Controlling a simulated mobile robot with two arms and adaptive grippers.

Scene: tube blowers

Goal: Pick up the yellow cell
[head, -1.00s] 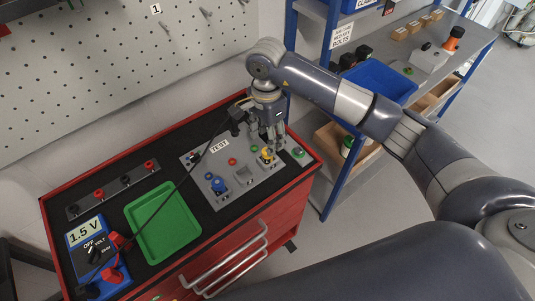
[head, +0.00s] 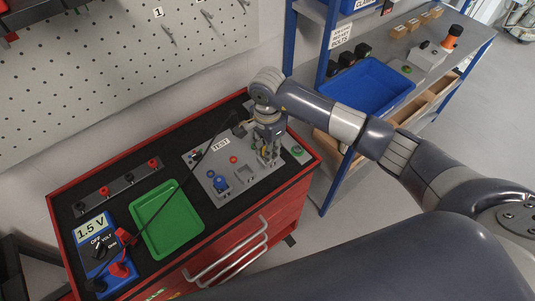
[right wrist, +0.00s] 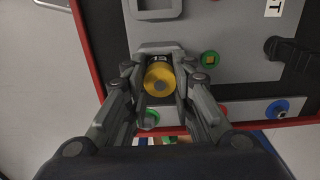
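The yellow cell (right wrist: 160,78) stands between the fingers of my right gripper (right wrist: 161,84) in the right wrist view, its round end facing the camera. The finger pads lie close against both sides of it, with no clear gap, so the gripper looks shut on it. In the head view my right gripper (head: 268,150) reaches down over the right part of the grey test panel (head: 262,187), and its fingers hide most of the cell. I cannot tell whether the cell's lower end is still in its holder. My left gripper is not in view.
A blue cell (head: 220,182) sits on the panel, left of an empty grey holder (head: 245,173). A dark cable crosses the tray. Blue-framed shelves stand behind right.

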